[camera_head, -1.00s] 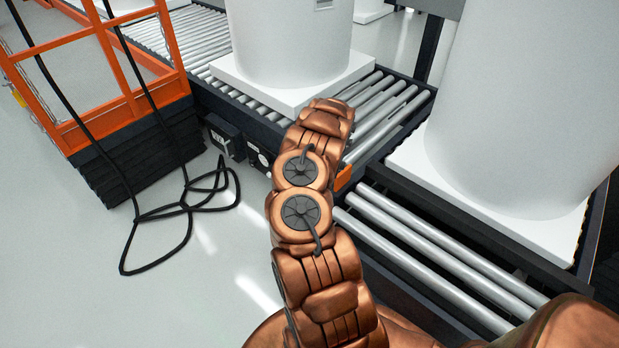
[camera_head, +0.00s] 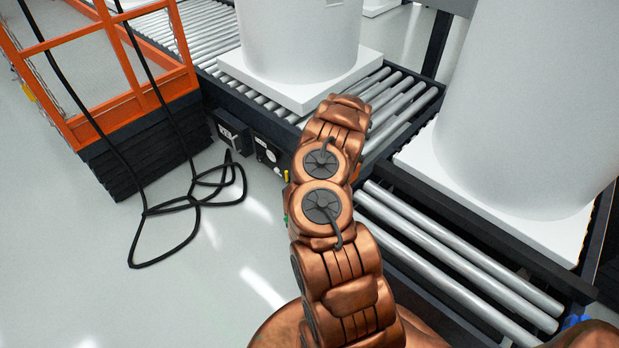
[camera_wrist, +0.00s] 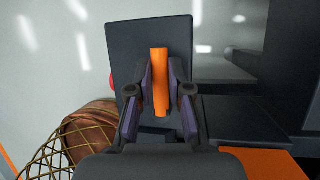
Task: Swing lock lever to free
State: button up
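The lock lever (camera_wrist: 160,70) is an orange bar standing upright in the wrist view, in front of a dark rectangular plate (camera_wrist: 182,40). My gripper (camera_wrist: 161,88) has one dark finger on each side of the lever. Both finger pads lie close against its sides, with no clear gap. The lever's lower end is partly hidden near the gripper's body. In the head view my arm covers the gripper and the lever.
Roller conveyors (camera_head: 455,262) run beside my arm. White tanks (camera_head: 300,35) stand on white pallets (camera_head: 325,88). An orange-railed platform (camera_head: 105,70) stands at the left, with a black cable (camera_head: 165,255) looped on the floor. A dark control box (camera_head: 230,135) sits on the conveyor's side.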

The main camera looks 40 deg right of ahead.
jog(key=o, duration=0.4)
jog(key=shift+o, duration=0.2)
jog(key=shift+r, duration=0.1)
jog(key=v, duration=1.2)
jog(key=shift+d, duration=0.1)
dwell(0.3)
